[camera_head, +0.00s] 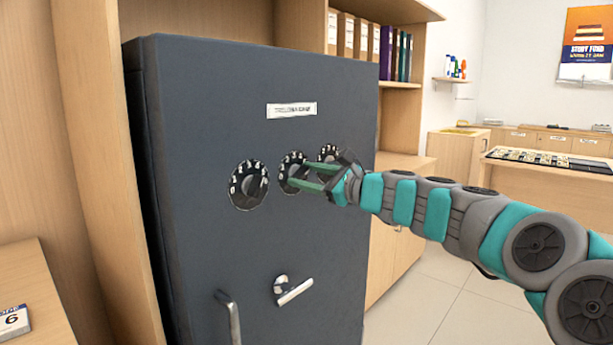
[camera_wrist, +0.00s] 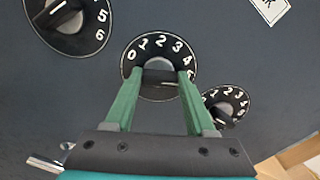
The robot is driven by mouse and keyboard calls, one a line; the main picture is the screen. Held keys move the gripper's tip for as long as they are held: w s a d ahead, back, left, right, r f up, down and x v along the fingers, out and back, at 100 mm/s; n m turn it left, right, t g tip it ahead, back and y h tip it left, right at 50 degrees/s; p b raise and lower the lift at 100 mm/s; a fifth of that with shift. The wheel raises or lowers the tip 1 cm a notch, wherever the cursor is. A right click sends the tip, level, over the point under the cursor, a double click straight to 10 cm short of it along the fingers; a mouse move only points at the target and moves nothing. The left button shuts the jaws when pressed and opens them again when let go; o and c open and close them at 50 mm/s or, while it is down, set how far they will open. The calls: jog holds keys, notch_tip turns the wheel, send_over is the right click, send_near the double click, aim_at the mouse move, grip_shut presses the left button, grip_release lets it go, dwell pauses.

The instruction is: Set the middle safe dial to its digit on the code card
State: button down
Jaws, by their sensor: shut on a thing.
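The dark grey safe (camera_head: 220,105) has a row of three black dials with white digits on its door. The middle dial (camera_head: 291,158) shows between my green fingers; in the wrist view, its digits 0 to 4 (camera_wrist: 160,42) arc over the top. My gripper (camera_head: 299,176) is shut on its knob (camera_wrist: 160,76), one finger on each side. I cannot tell which digit the knob points to. The left dial (camera_head: 249,185) is free. The right dial (camera_head: 328,153) is partly behind my gripper. I cannot make out a code card with readable digits.
A white label (camera_head: 292,109) above the dials is too small to read. A safe lever (camera_head: 294,291) and a vertical handle (camera_head: 229,318) stick out below. Wooden shelves (camera_head: 400,85) flank the safe; the floor at right is clear.

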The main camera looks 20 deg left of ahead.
jog(key=shift+f, duration=0.1)
jog(key=shift+c, duration=1.2)
grip_release()
jog(key=shift+d, duration=0.1)
jog(key=v, duration=0.7)
jog(key=shift+d+b, duration=0.3)
jog(key=shift+b, duration=0.1)
jog(key=shift+s, duration=0.2)
